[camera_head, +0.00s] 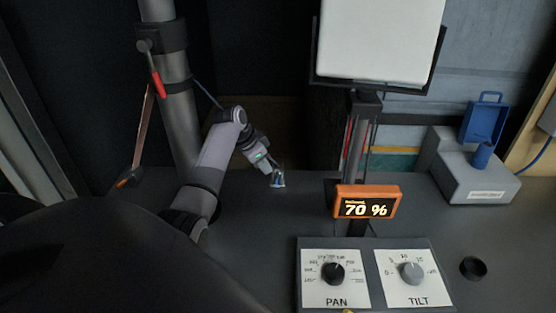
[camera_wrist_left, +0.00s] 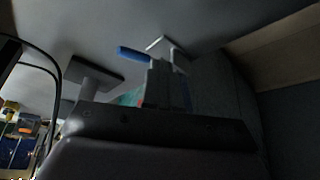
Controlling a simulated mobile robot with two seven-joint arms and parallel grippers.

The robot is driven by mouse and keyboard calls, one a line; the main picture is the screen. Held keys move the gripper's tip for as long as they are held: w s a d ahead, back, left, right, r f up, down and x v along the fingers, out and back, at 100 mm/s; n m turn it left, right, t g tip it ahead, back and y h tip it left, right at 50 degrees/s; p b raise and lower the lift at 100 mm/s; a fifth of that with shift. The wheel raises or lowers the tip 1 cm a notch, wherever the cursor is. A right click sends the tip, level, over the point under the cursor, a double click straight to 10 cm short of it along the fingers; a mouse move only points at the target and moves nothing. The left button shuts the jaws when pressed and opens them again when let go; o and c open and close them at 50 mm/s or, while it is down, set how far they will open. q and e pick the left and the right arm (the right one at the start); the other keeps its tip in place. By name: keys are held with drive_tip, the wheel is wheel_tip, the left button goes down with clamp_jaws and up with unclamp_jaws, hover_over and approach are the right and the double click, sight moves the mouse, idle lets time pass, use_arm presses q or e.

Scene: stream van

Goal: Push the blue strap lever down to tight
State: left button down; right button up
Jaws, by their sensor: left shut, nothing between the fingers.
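A thin blue bar (camera_head: 206,94) slants down to the right from the grey pole (camera_head: 180,110) in the head view. It looks like the blue strap lever, and part of it passes behind my left arm. My left gripper (camera_head: 278,180) is shut and empty, pointing down and right, lower and to the right of the bar. In the wrist view the gripper (camera_wrist_left: 165,82) is dark. A blue piece (camera_wrist_left: 133,53) shows just beyond it; I cannot tell whether it is the lever or whether they touch. My right gripper is not in view.
A red lever (camera_head: 156,82) and a hanging strap (camera_head: 142,135) are on the pole's left. An orange display (camera_head: 367,203) reads 70 %. The PAN and TILT panel (camera_head: 362,246) is in front. A grey box (camera_head: 470,180) with blue parts stands at right. The dark counter is clear beside my gripper.

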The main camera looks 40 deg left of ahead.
use_arm(q)
wheel_tip(320, 180, up, 19)
drive_tip(key=shift+w+f+b, duration=0.15)
drive_tip(key=shift+w+b, duration=0.1)
drive_tip(key=shift+b, duration=0.1)
idle(0.6)
